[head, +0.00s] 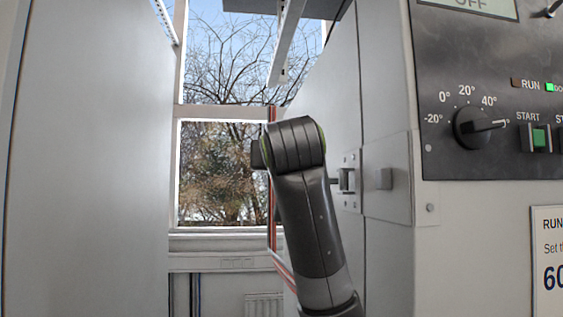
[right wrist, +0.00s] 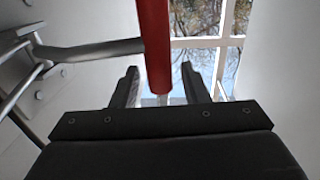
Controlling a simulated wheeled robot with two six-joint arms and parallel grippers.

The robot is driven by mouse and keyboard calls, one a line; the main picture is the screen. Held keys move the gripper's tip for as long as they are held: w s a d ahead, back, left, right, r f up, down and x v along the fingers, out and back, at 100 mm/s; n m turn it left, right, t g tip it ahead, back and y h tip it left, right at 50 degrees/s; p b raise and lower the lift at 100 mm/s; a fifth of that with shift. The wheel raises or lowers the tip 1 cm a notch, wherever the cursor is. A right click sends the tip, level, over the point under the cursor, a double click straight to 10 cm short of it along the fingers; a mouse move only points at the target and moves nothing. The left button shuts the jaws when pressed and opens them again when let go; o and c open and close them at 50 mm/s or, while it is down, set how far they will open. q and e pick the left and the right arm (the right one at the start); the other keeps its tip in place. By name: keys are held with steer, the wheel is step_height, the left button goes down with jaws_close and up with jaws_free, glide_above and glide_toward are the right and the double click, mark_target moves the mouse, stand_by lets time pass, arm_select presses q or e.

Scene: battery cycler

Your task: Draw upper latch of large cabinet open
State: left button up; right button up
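The latch has a red grip (right wrist: 154,45) on a metal bar (right wrist: 92,50) that comes from the left in the right wrist view. My right gripper (right wrist: 159,75) is open. The lower end of the red grip shows between its two fingers, with a visible gap to each; how deep it sits is hard to tell. In the head view, the latch's metal bracket (head: 347,181) is on the side of the large cabinet (head: 385,90). My right arm (head: 308,215) stands in front and hides the grip and the gripper's fingers. My left gripper is not in view.
A control panel (head: 490,90) with a dial and lit buttons is on the cabinet front at right. A large grey surface (head: 90,150) stands at left. Between them is a gap with a window (head: 220,165) behind and a thin red strip (head: 271,235).

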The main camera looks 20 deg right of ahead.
steer(key=shift+s+a+f+b, duration=0.1)
steer(key=shift+s+f+b, duration=0.05)
steer(key=shift+s+b, duration=0.2)
steer(key=b+v, duration=1.5)
steer(key=v, duration=0.1)
steer(key=shift+s, duration=0.35)
steer(key=shift+a, duration=0.15)
